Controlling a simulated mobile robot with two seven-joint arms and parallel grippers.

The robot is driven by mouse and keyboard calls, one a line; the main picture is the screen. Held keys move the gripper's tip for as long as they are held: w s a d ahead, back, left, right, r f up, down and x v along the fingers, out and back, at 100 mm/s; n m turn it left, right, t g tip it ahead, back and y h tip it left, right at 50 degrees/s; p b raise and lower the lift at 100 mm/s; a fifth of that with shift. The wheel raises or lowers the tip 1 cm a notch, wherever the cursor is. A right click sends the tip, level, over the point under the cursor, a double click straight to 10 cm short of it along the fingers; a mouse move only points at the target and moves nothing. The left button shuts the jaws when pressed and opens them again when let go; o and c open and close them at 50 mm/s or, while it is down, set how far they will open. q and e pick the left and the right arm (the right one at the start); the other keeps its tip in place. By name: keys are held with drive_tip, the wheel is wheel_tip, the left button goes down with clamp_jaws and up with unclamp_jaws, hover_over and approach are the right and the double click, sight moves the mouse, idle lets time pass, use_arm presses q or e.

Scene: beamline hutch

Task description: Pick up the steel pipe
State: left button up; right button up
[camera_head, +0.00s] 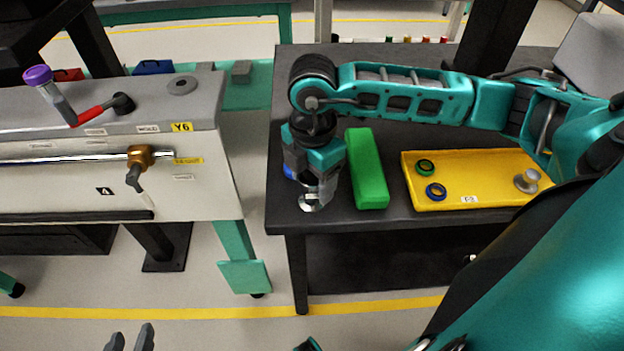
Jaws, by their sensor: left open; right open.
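My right gripper (317,190) points down over the left part of the dark table, with its jaws open. A small shiny metal piece (311,204) shows at its fingertips; the gripper hides most of it, and I cannot tell whether it is the steel pipe. A long shiny metal pipe (70,158) runs level along the front of the white panel at left and meets a brass valve (141,156). My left gripper (130,341) is at the bottom edge, open and empty above the floor, with only its fingertips in view.
A green block (367,170) lies just right of my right gripper. A lever with purple knob (38,76) rises from the left bench.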

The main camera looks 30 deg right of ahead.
use_arm(q)
drive_tip(key=shift+s, duration=0.1)
use_arm(e)
drive_tip(key=shift+c, duration=0.8)
use_arm(q)
drive_tip(key=shift+s+f, duration=0.1)
drive_tip(key=shift+f, duration=0.05)
use_arm(e)
drive_tip(key=c, duration=0.7)
drive_tip(key=shift+o, duration=0.2)
drive_tip(key=shift+r, duration=0.15)
wheel_tip(320, 180, up, 8)
drive_tip(key=shift+r+p, duration=0.1)
drive_tip(key=shift+p, duration=0.8)
use_arm(q)
drive_tip(key=shift+s+a+r+y+p, duration=0.15)
drive_tip(key=shift+s+a+r+p, duration=0.05)
drive_tip(key=shift+a+r+p, duration=0.3)
drive_tip(key=shift+s+a+r+y+p, duration=0.15)
drive_tip(key=shift+a+r+p, duration=0.1)
drive_tip(key=shift+r+p, duration=0.25)
use_arm(e)
wheel_tip(320, 180, up, 12)
drive_tip(key=shift+f, duration=0.2)
